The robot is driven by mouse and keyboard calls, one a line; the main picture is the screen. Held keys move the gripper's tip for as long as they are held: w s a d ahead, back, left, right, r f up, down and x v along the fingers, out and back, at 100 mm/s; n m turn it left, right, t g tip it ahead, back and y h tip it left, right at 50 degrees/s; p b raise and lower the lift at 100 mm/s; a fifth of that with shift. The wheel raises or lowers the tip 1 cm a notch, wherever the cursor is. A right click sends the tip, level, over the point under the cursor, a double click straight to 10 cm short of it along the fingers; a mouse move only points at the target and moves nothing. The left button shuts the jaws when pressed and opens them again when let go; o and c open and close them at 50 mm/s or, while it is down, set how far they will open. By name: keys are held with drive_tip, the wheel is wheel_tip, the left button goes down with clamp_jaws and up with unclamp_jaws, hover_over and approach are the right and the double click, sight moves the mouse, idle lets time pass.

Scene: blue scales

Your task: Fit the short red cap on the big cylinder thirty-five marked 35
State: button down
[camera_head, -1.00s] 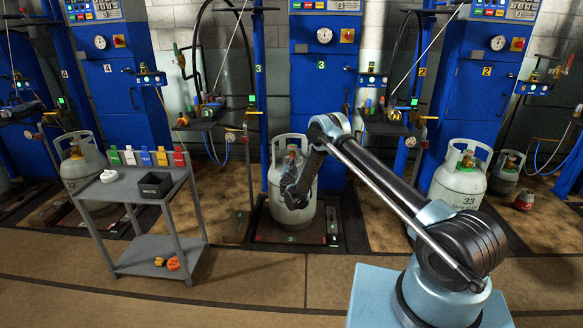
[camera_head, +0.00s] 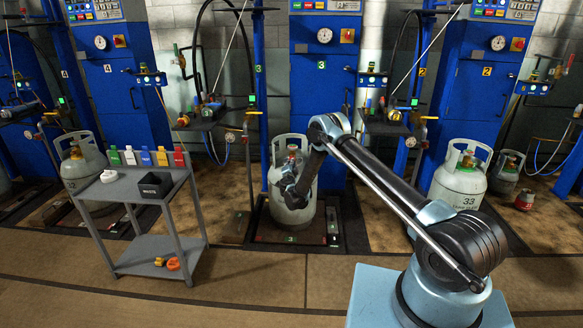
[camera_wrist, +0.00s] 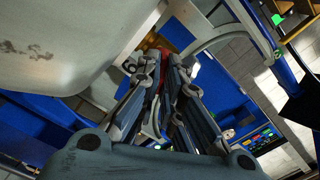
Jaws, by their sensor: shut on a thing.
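A grey-white cylinder (camera_head: 300,211) stands upright on the scale marked 3, in the middle of the head view. My forearm covers part of its front, and I cannot read its number. Its collar surrounds a valve with a reddish top (camera_head: 292,148). My gripper (camera_head: 289,181) is at the upper front of this cylinder. In the wrist view my gripper (camera_wrist: 160,78) is shut, with a small red piece, apparently the red cap (camera_wrist: 154,66), at its fingertips. The fingers mostly hide it, so I cannot tell whether it touches the valve. The cylinder's pale side (camera_wrist: 60,35) fills the upper left there.
A grey cart (camera_head: 130,189) at left carries coloured pieces, a black box (camera_head: 155,186) and orange items (camera_head: 172,264) below. A cylinder marked 33 (camera_head: 459,185) stands at right, another cylinder (camera_head: 83,172) at left. Blue posts and hoses surround the scales. The front floor is clear.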

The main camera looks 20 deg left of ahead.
drive_tip(key=shift+m, duration=0.7)
drive_tip(key=c, duration=1.6)
unclamp_jaws()
